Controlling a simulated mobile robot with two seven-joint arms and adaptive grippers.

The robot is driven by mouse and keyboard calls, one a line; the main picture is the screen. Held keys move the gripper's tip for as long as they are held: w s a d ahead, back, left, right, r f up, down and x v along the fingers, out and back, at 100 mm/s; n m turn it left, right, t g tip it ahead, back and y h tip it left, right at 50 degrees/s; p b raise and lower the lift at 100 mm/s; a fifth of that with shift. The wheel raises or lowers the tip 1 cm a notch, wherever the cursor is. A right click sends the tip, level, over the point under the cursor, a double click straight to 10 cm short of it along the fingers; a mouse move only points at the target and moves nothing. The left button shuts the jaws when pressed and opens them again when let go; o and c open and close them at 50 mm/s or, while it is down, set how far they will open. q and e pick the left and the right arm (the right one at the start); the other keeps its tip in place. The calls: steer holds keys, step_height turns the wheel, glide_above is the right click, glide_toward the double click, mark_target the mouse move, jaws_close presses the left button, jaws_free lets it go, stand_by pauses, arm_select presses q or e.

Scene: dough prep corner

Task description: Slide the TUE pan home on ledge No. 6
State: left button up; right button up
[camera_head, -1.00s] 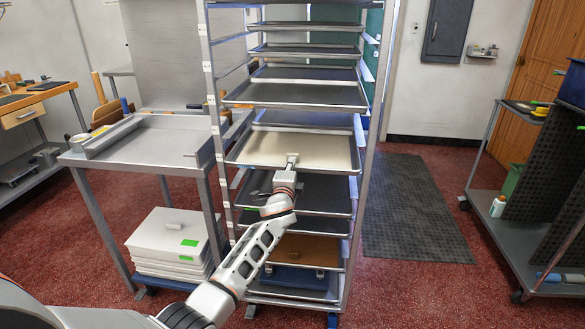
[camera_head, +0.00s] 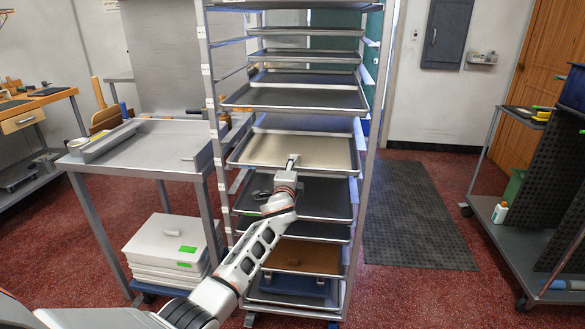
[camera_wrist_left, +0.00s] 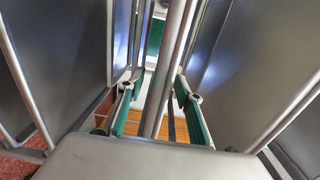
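A pan with a pale inside (camera_head: 320,150) sits at mid-height in the tall rack (camera_head: 361,220), sticking out toward me. I cannot read a TUE mark on it or the ledge numbers on the left post. My left gripper (camera_head: 292,160) is at the middle of the pan's front rim. In the left wrist view, its two green-padded fingers (camera_wrist_left: 160,105) stand apart, one on each side of a metal rim (camera_wrist_left: 168,75). Gaps show on both sides of the rim. My right gripper is not in view.
Dark pans sit above (camera_head: 300,97) and below (camera_head: 320,196) the pale one. A metal side table (camera_head: 150,140) stands close on the left, with stacked white boxes (camera_head: 175,240) under it. A cart (camera_head: 510,225) stands at right. The floor mat (camera_head: 415,215) is clear.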

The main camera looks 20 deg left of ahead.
arm_select(q)
steer(key=p+v, duration=0.4)
steer(key=v, duration=0.4)
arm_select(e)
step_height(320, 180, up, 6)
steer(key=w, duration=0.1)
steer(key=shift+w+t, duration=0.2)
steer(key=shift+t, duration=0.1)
arm_select(q)
steer(key=shift+r, duration=0.1)
stand_by(0.3)
steer(key=s+d+f+n+g+h, duration=0.2)
steer(key=s+d+f+n+h, duration=0.15)
steer(key=s+f, duration=1)
steer(key=s+d+f+n+g+h, duration=0.25)
steer(key=s+d+f, duration=0.25)
steer(key=s+f, duration=0.85)
steer(key=s+d+n+g, duration=0.1)
steer(key=s+d+n, duration=0.1)
steer(key=s, duration=0.6)
steer(key=s+d+n+h, duration=0.1)
steer(key=s+d+n, duration=0.1)
steer(key=s, duration=0.7)
steer(key=shift+d+n+g, duration=0.3)
steer(key=shift+g, duration=0.05)
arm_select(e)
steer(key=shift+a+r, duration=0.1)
